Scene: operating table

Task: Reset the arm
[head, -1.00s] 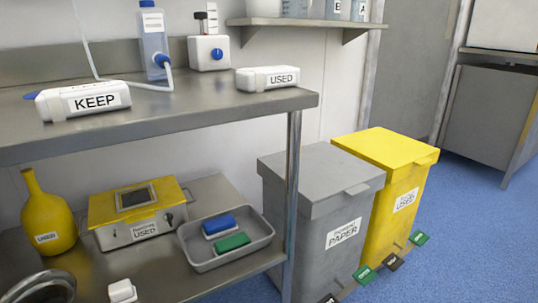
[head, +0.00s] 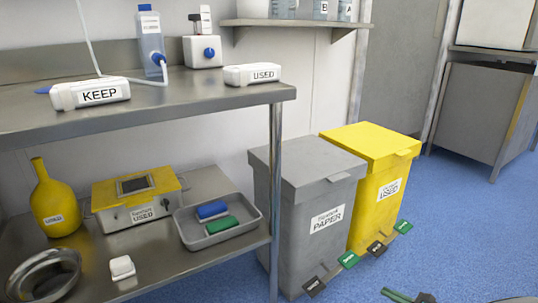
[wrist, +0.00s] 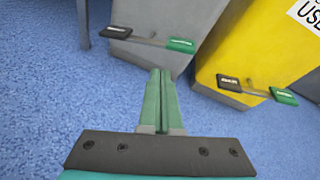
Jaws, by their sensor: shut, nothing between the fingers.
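My gripper (wrist: 160,76) is in the wrist view, with its two green fingers together and nothing between them. It points over the blue floor, towards the foot of the grey bin (wrist: 165,35). In the head view my gripper (head: 394,295) shows only at the bottom edge, right of the bins and low over the floor. Most of the arm is out of view.
The grey paper bin (head: 310,205) and yellow bin (head: 372,190) have pedals at their feet. A steel shelf unit (head: 150,112) on the left holds KEEP and USED containers, with a tray (head: 218,232) below. Blue floor (head: 450,220) is clear on the right.

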